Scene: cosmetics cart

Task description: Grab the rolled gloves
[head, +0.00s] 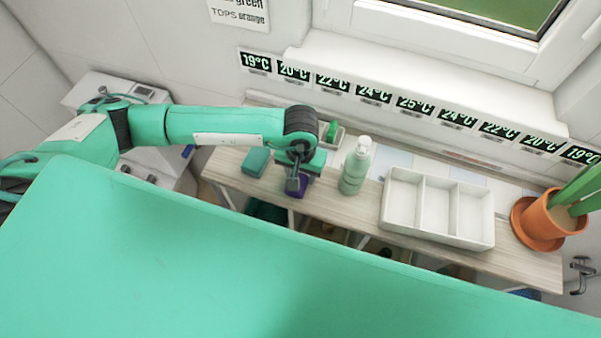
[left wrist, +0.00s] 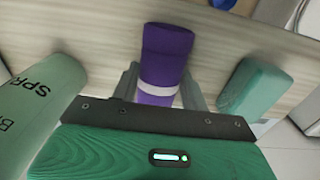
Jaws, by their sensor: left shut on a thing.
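The rolled gloves (left wrist: 166,52) are a purple roll with a white band, seen in the left wrist view between my left gripper's fingers. In the head view only a bit of the purple roll (head: 297,191) shows below the gripper, near the front edge of the wooden cart top. My left gripper (head: 296,182) is shut on the roll; its fingers also show in the left wrist view (left wrist: 160,88), one on each side. I cannot tell whether the roll still touches the surface. My right gripper is not in view.
A teal box (head: 255,162) is left of the gripper. A green spray bottle (head: 353,172) stands close on its right. A white three-compartment tray (head: 438,237) and a potted plant (head: 551,221) are farther right. A small holder (head: 329,135) is behind the gripper.

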